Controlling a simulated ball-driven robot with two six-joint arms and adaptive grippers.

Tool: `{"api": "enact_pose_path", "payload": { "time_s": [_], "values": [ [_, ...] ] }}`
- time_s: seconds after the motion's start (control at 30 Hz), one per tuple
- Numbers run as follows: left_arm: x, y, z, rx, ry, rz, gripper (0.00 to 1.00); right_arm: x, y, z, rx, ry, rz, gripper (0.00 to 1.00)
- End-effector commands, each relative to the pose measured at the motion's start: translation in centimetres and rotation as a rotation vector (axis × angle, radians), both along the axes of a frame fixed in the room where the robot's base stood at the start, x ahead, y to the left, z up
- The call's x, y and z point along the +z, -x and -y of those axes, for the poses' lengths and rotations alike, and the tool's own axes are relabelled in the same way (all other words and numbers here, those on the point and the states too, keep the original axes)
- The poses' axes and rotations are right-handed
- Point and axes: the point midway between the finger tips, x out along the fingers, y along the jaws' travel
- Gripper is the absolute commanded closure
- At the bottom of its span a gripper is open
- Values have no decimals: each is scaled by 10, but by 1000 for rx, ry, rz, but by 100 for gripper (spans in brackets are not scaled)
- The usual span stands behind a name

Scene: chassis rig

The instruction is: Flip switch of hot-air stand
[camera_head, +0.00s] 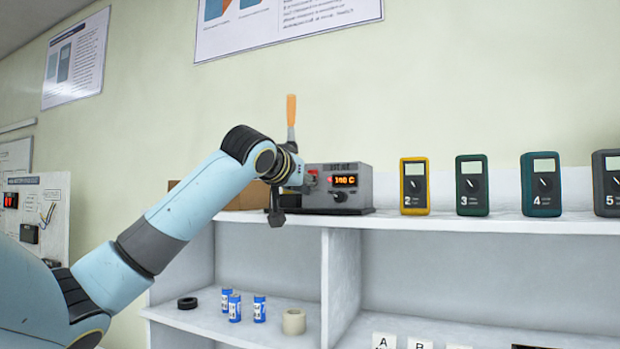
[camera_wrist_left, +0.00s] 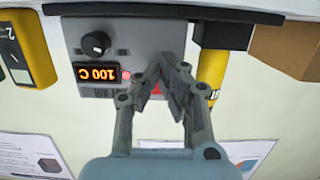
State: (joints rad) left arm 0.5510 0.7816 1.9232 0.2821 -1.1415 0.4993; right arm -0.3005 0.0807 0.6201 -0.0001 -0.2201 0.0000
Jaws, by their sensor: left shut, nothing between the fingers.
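The hot-air stand (camera_head: 361,190) is a grey box at the left end of the white shelf top. Its lit orange display (camera_head: 345,181) shows in the wrist view (camera_wrist_left: 98,73), upside down, and reads 100 C. A black knob (camera_wrist_left: 96,44) and a small glowing red light (camera_wrist_left: 126,75) are beside the display. A red patch, seemingly the switch (camera_wrist_left: 157,88), shows partly behind my fingers. My left gripper (camera_wrist_left: 168,66) is shut and empty, its fingertips right in front of the stand's face by the red patch. I cannot tell whether they touch. My right gripper is out of view.
An orange-handled tool (camera_head: 291,110) stands upright behind my left wrist. Several numbered meters, including a yellow one (camera_head: 414,187), line the shelf to the right. A cardboard box (camera_wrist_left: 287,48) is beside the stand. Blue cylinders (camera_head: 259,309) and a beige roll (camera_head: 294,321) sit below.

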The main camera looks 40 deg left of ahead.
Motion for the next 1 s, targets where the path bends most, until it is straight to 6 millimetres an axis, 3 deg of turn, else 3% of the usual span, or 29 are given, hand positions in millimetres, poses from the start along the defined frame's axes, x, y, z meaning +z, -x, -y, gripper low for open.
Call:
{"api": "enact_pose_path", "payload": {
  "time_s": [0.7, 1.0],
  "values": [
    [13, 69, 21, 0, -4, 2, 100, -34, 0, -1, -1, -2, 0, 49],
    [16, 74, 24, -1, 0, 1, 100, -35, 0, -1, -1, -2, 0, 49]
  ]
}}
